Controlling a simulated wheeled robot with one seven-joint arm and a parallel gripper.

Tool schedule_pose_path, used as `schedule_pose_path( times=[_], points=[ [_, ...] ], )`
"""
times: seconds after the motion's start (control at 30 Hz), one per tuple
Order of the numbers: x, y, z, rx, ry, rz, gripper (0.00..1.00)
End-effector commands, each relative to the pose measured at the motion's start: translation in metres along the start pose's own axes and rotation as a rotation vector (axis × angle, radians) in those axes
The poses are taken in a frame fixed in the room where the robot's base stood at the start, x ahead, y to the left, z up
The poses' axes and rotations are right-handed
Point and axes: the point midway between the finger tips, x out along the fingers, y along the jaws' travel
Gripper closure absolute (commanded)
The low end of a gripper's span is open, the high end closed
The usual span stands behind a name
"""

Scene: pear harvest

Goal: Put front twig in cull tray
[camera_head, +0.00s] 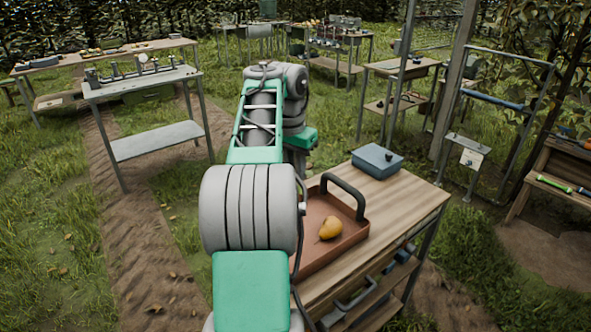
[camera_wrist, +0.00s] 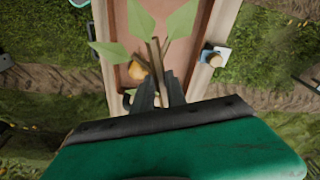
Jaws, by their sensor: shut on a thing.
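My gripper (camera_wrist: 159,88) shows in the wrist view with its dark fingers shut on a brown twig (camera_wrist: 157,58) bearing several green leaves (camera_wrist: 181,20). In that view the twig is over a reddish-brown tray (camera_wrist: 187,55), with a yellow-orange pear (camera_wrist: 137,70) partly behind it. I cannot tell how high the twig is above the tray. In the head view the tray (camera_head: 352,236) with a dark handle sits on a wooden bench and holds the pear (camera_head: 330,228). My arm hides the gripper, the twig and the tray's left part there.
The wooden bench (camera_head: 412,197) also bears a blue-grey lidded box (camera_head: 377,160) behind the tray. A grey metal table (camera_head: 150,78) stands at the back left. A metal frame (camera_head: 510,130) and a post stand at the right. Grass and a dirt path lie at the left.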

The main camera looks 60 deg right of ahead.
Motion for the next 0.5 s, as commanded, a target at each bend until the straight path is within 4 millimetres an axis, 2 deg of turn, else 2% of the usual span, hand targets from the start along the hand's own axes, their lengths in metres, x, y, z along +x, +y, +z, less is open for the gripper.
schedule_pose_path(
  times=[0.03, 0.13, 0.47, 0.5],
  points=[
    [0.017, 0.000, 0.003, -0.001, 0.000, 0.000, 1.00],
    [0.028, 0.000, 0.004, -0.002, 0.000, 0.000, 1.00],
    [0.029, -0.001, 0.005, -0.003, 0.000, -0.001, 1.00],
    [0.029, -0.001, 0.005, -0.003, 0.000, 0.000, 0.81]
  ],
)
